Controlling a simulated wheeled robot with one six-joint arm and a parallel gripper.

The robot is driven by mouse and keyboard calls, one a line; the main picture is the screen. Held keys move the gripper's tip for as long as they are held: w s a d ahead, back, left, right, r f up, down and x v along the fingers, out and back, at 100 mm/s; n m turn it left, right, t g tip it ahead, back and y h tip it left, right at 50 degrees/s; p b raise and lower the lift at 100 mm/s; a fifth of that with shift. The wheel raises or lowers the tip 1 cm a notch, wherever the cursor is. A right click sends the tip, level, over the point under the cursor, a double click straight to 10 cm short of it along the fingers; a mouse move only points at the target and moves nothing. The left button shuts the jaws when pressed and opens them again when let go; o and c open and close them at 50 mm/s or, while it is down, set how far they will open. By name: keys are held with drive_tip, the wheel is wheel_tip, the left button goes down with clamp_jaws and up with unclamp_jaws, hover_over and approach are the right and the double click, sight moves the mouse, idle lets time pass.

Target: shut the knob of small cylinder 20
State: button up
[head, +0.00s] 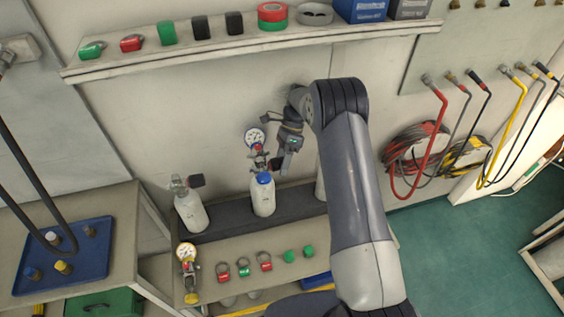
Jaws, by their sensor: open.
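A pale small cylinder (263,197) stands upright in the middle of the dark rack shelf, with a blue piece at its front and a regulator with a round gauge (255,137) above. A dark knob (275,164) shows at the right of its valve. A second pale cylinder (192,212) stands to the left, with a dark knob (197,180) on its valve. A third (320,187) is mostly hidden behind my arm. I cannot read any number on them. My gripper (278,148) is open, just above and right of the middle cylinder's valve; contact with the knob cannot be told.
A wall shelf (250,44) with coloured items runs above. A lower ledge (215,262) in front holds a loose gauge regulator (187,258) and several rings and caps. A blue tray (65,262) lies on the left bench. Hoses (436,140) hang at right.

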wheel_tip(320, 180, up, 10)
drive_tip(key=b, duration=0.2)
drive_tip(key=shift+b, duration=0.4)
drive_tip(key=shift+s+f+y+b, duration=0.2)
drive_tip(key=shift+f+y+b, duration=0.1)
drive_tip(key=shift+y+b, duration=0.1)
drive_tip(key=s+d+f+n+t+y+b, duration=0.7)
drive_tip(key=t+b, duration=0.4)
drive_tip(key=t, duration=0.4)
drive_tip(key=shift+m+y, duration=0.3)
drive_tip(key=shift+m, duration=0.1)
drive_tip(key=x, duration=0.3)
drive_tip(key=w+p+x, duration=0.1)
drive_tip(key=x, duration=0.3)
drive_tip(key=d+p+x, duration=0.1)
drive_tip(key=x, duration=0.2)
drive_tip(key=shift+w+a, duration=0.1)
drive_tip(key=shift+w, duration=0.2)
